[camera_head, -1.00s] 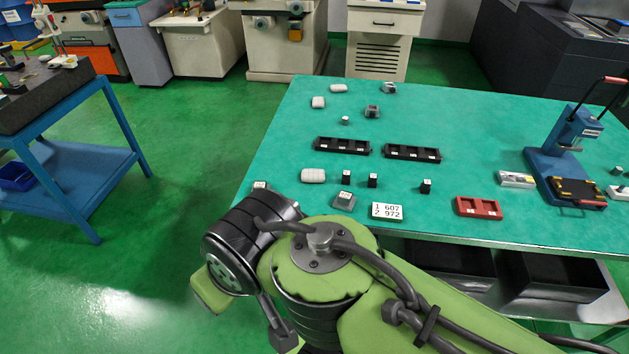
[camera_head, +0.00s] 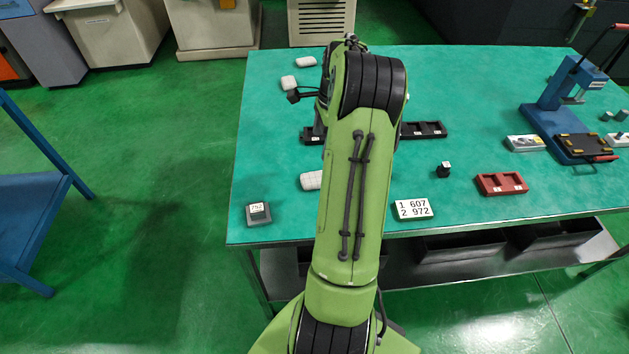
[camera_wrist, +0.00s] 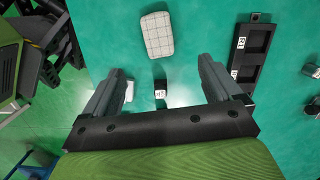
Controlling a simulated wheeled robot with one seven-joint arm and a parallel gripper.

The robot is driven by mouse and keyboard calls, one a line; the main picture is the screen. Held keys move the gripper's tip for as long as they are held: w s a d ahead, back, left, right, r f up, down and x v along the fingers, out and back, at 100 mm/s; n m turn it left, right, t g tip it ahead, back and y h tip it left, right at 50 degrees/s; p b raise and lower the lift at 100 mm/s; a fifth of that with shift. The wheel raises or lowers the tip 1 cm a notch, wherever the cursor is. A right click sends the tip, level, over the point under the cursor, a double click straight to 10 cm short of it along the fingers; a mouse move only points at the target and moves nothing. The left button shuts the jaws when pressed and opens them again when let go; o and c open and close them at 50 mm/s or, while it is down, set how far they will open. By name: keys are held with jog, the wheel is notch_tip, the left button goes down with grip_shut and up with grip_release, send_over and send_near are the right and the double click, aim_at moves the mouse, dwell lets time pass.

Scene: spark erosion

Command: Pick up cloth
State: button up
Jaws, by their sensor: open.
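In the wrist view, a white bundle with a grid pattern (camera_wrist: 157,35) lies ahead of my gripper (camera_wrist: 160,76), beyond the fingertips. I cannot tell which bundle this is. My gripper is open, with nothing held.
A black tray (camera_wrist: 250,55) lies to the right. The table (camera_head: 470,80) also bears a number plate (camera_head: 413,208), a grey block (camera_head: 258,213), a red tray (camera_head: 502,184) and a blue press (camera_head: 560,100).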

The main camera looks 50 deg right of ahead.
aim_at(316, 177)
jog(key=f+b, duration=0.1)
jog(key=f, duration=0.3)
jog(key=a+f+b, duration=0.1)
jog(key=f, duration=0.3)
jog(key=w+f+b, duration=0.1)
jog(key=f, duration=0.4)
jog(key=shift+a+b, duration=0.35)
jog(key=shift+f, duration=0.2)
jog(key=c, duration=1.1)
